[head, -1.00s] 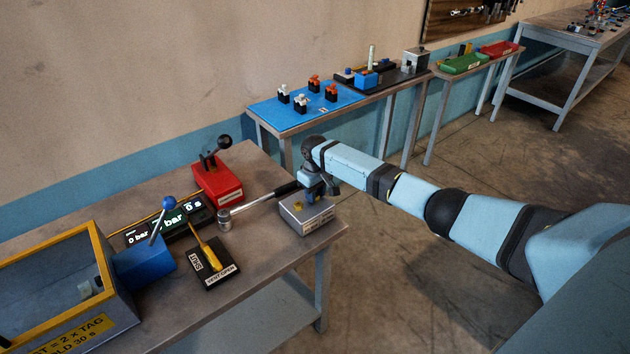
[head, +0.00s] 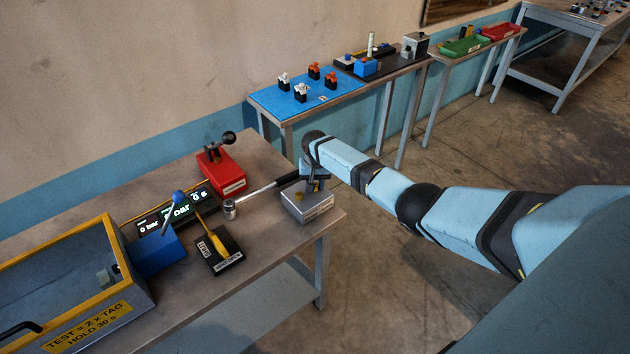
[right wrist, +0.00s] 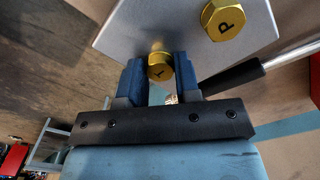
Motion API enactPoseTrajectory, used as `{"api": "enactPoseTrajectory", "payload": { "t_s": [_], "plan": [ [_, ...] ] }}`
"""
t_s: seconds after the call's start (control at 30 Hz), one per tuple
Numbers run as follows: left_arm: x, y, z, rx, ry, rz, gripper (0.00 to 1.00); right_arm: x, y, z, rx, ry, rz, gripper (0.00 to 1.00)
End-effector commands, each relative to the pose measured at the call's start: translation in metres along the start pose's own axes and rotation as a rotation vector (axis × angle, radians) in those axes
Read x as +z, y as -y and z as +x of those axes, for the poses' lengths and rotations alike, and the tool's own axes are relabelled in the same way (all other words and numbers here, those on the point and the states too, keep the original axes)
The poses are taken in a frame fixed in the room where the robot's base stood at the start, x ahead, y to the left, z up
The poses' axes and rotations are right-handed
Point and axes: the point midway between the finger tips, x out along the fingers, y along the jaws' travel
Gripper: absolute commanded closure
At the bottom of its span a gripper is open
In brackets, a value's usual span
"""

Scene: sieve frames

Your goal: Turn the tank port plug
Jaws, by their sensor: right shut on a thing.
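The brass hex plug marked T (right wrist: 160,72) sits at the edge of the grey metal block (right wrist: 130,30) in the right wrist view. My right gripper (right wrist: 160,64) is shut on this plug, one dark blue finger on each side. A second brass hex plug, marked P (right wrist: 226,18), sits on the same block, apart from the fingers. My left gripper is not in view.
A long wrench with a black handle (head: 262,192) lies beside the block. A red box with a lever (head: 222,172), a pressure display (head: 178,210), a yellow-handled valve (head: 218,245) and a yellow-rimmed tank (head: 85,325) stand further left. Floor right of the bench is clear.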

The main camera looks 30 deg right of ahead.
Motion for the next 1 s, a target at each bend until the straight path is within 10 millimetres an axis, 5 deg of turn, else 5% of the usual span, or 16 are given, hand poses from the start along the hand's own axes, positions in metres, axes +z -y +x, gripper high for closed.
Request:
{"api": "enactPoseTrajectory", "payload": {
  "t_s": [0.5, 0.53, 0.63, 1.0],
  "plan": [
    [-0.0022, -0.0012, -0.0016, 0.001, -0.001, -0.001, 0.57, -0.0020, 0.0005, -0.0021, -0.002, -0.005, 0.020, 0.93],
    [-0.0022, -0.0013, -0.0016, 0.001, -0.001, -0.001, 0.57, -0.0020, 0.0005, -0.0022, -0.002, -0.005, 0.020, 0.65],
    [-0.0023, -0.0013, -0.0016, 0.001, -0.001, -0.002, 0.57, -0.0017, 0.0003, -0.0019, -0.002, -0.005, 0.020, 0.44],
    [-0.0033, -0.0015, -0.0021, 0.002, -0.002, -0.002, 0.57, -0.0013, 0.0000, -0.0077, -0.001, -0.003, 0.019, 0.44]
  ]
}}
